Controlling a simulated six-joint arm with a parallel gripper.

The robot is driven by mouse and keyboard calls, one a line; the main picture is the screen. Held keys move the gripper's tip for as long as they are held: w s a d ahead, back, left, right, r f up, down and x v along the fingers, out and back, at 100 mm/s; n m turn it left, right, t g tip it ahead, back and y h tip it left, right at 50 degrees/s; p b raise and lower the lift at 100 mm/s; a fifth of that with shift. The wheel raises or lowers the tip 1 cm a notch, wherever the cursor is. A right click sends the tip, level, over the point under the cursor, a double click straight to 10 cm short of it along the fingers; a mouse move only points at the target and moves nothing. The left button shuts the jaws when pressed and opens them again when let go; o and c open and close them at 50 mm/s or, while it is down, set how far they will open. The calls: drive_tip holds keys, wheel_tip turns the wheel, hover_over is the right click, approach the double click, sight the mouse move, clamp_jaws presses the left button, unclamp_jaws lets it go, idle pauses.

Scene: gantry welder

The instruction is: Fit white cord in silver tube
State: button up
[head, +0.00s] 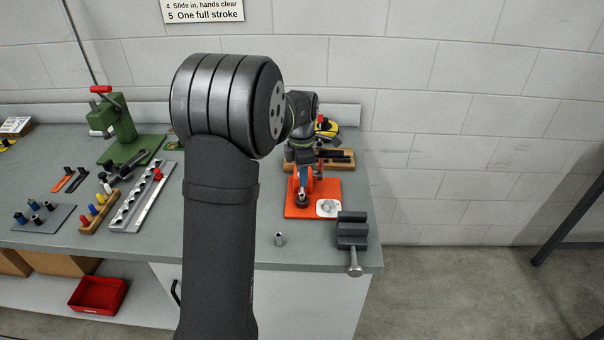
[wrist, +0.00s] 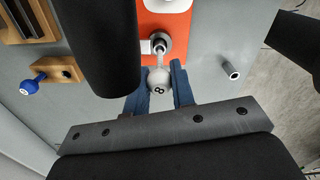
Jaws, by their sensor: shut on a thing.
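My gripper (wrist: 160,90) is shut on a white ball knob marked 8 (wrist: 159,81), which sits between its blue fingers. A white stem (wrist: 159,47) runs from the ball to a silver tube-like collar (wrist: 166,40) on an orange plate (wrist: 151,14). The stem's tip is at the collar's mouth; I cannot tell how deep it sits. In the head view my gripper (head: 305,180) is over the orange plate (head: 334,187), mostly hidden by my wrist. A loose silver tube (head: 280,239) stands on the bench, apart from the gripper; it also shows in the wrist view (wrist: 231,70).
A dark vise (head: 352,232) stands at the bench's right front corner. A wooden rack (head: 338,158) lies behind the plate. At left are a green press (head: 122,125), a silver rail (head: 140,203) and a block with coloured knobs (head: 100,213). The bench front is mostly clear.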

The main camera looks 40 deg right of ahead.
sight(302, 193)
drive_tip(key=shift+f, duration=1.65)
drive_tip(key=o, duration=1)
wheel_tip(302, 193, up, 18)
drive_tip(key=shift+f, duration=0.25)
wheel_tip(302, 193, down, 18)
drive_tip(key=shift+r, duration=0.45)
